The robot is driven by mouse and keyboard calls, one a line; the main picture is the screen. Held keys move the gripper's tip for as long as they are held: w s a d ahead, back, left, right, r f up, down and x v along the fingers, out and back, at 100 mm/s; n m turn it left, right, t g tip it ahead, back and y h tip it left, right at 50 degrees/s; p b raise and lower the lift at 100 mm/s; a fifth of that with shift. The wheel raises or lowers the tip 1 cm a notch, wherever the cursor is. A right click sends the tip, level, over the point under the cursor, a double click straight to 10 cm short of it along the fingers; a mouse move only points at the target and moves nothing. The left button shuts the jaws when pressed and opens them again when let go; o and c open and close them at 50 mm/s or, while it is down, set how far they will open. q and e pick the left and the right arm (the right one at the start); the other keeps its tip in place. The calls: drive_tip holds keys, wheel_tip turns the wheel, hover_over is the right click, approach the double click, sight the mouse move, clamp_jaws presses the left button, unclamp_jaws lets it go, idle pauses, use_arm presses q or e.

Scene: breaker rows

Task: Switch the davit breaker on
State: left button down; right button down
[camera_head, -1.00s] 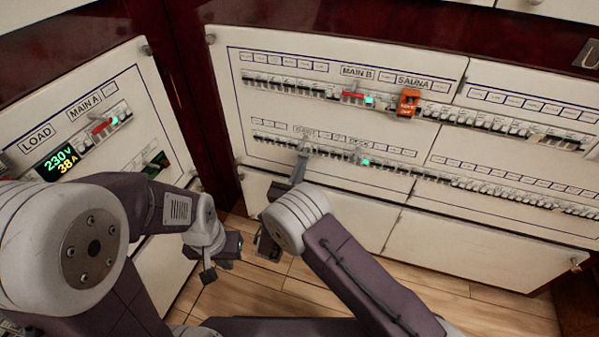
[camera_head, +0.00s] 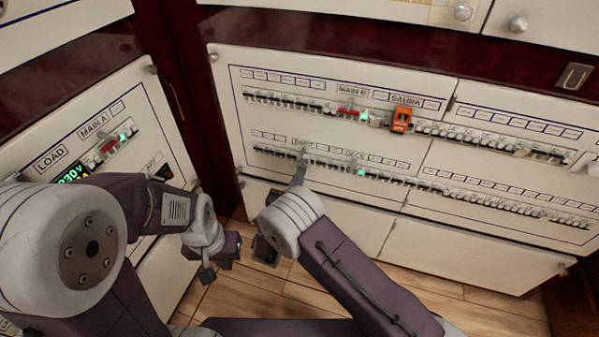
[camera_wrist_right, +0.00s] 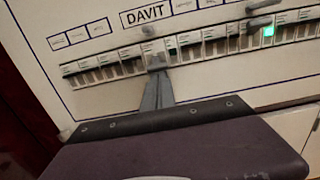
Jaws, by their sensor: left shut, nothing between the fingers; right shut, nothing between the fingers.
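The DAVIT label (camera_wrist_right: 145,15) is at the top of the right wrist view, above a row of breakers. The breaker below it (camera_wrist_right: 155,58) is partly covered by the tip of my right gripper (camera_wrist_right: 157,73). The gripper is shut and empty, and its tip is at or touching the lower part of that breaker; I cannot tell which. The toggle position is hidden. In the head view my right gripper (camera_head: 302,162) reaches up to the lower row below the label (camera_head: 303,142). My left gripper (camera_head: 222,262) is shut and empty, low, away from the panels.
Neighbouring breakers (camera_wrist_right: 105,68) stand close on both sides. A lit green lamp (camera_wrist_right: 268,33) is further right in the row. An orange device (camera_head: 401,119) sits below SAUNA in the upper row. The LOAD and MAIN A panel (camera_head: 150,98) is at left. Wooden floor lies below.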

drive_tip(key=r+g+p, duration=0.1)
drive_tip(key=g+p, duration=0.1)
drive_tip(key=p, duration=0.2)
drive_tip(key=r+g+y+p, duration=0.1)
drive_tip(key=g+p, duration=0.1)
drive_tip(key=p, duration=0.3)
drive_tip(key=s+r+g+y+p, duration=0.1)
drive_tip(key=r+p, duration=0.1)
drive_tip(key=p, duration=0.3)
drive_tip(key=shift+a+g, duration=0.15)
drive_tip(key=shift+g, duration=0.25)
drive_tip(key=shift+g+p, duration=0.3)
drive_tip(key=shift+p, duration=0.15)
drive_tip(key=shift+r+p, duration=0.3)
drive_tip(key=shift+r, duration=0.2)
drive_tip(key=p, duration=0.5)
approach(301, 166)
wheel_tip(301, 166, up, 2)
drive_tip(key=s, duration=0.2)
drive_tip(key=shift+s+a, duration=0.1)
drive_tip(key=shift+a, duration=0.15)
